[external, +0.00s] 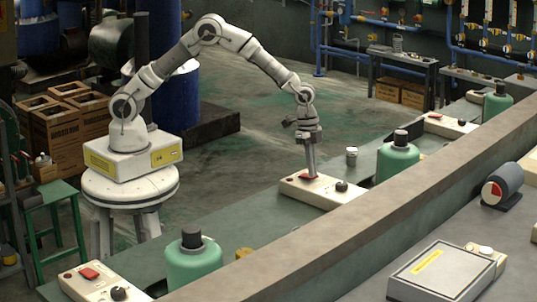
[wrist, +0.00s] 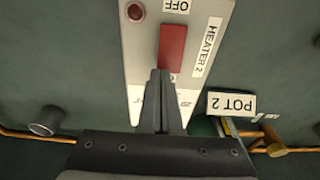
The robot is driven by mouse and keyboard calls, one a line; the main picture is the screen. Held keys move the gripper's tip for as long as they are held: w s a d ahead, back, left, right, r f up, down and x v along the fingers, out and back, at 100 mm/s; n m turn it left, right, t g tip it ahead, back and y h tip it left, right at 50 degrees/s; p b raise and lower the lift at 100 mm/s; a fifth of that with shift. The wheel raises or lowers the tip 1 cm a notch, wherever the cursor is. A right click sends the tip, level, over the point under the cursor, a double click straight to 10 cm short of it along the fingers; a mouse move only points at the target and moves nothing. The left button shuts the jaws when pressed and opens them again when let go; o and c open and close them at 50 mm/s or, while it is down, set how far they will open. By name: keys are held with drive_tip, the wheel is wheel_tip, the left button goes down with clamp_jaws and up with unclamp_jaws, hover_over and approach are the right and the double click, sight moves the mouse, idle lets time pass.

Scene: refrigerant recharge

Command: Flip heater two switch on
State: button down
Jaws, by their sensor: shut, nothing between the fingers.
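The heater two box (external: 318,192) is a cream panel on the green bench, with a red switch and a black knob (external: 341,186) on top. In the wrist view the red switch (wrist: 172,46) lies beside the "HEATER 2" label (wrist: 206,47), with an "OFF" label near its top end. Which way the switch is tipped I cannot tell. My gripper (wrist: 161,72) is shut and empty, pointing down, its fingertips at the near end of the switch. Whether they touch it I cannot tell. In the external view my gripper (external: 310,172) stands over the box.
A dark red lamp (wrist: 135,11) sits on the panel. A "POT 2" label (wrist: 232,103) lies beside the box. A green tank (external: 397,163) and a small metal cup (external: 351,156) stand to the right. A concrete ledge (external: 300,235) runs along the bench's near side.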

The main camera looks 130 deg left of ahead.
drive_tip(key=shift+f, duration=0.1)
idle(0.3)
drive_tip(key=shift+w+f+g+p, duration=0.25)
drive_tip(key=shift+g+p, duration=0.15)
drive_tip(key=shift+p, duration=0.2)
drive_tip(key=shift+f, duration=0.15)
drive_tip(key=shift+s, duration=0.1)
drive_tip(key=shift+s+r, duration=0.45)
drive_tip(key=shift+s, duration=0.25)
